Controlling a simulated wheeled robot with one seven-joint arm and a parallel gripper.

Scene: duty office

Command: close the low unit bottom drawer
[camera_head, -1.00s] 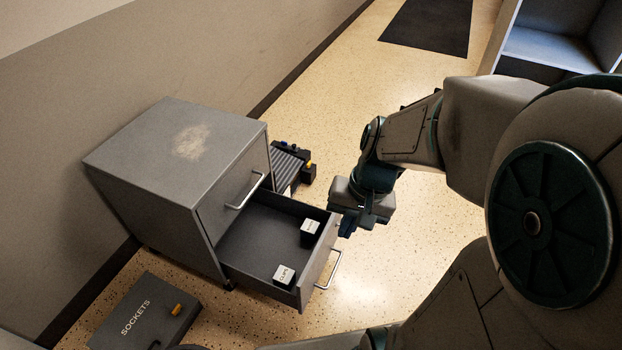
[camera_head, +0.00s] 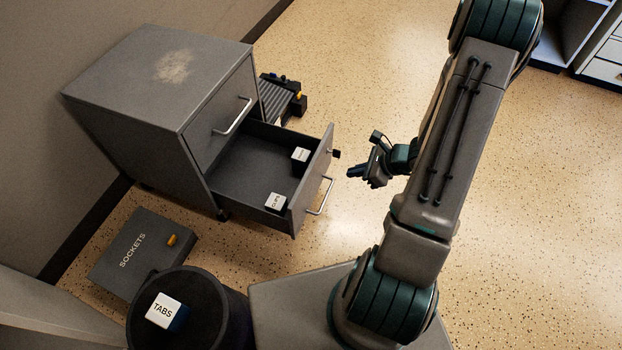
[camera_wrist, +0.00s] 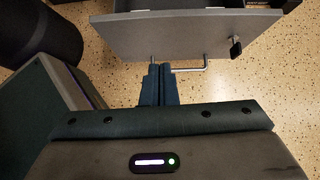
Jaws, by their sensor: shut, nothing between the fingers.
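The low unit (camera_head: 150,85) is a grey metal cabinet with a worn patch on top, standing against the wall at the left. Its bottom drawer (camera_head: 313,185) is pulled well out, with a bar handle (camera_head: 321,196) on its front and two small labelled boxes inside, one marked CLIPS (camera_head: 276,203). My gripper (camera_head: 358,171) is shut and empty, to the right of the drawer front and apart from it in the head view. In the wrist view, my shut fingers (camera_wrist: 158,84) point at the drawer front (camera_wrist: 190,38), beside the handle (camera_wrist: 190,69). Whether they touch it is unclear there.
The upper drawer (camera_head: 222,112) is shut. A key or lock tab (camera_head: 336,154) sticks out of the bottom drawer's front. A SOCKETS case (camera_head: 140,252) and a dark round stand (camera_head: 215,310) with a TABS box (camera_head: 165,310) are at lower left. Floor at right is clear.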

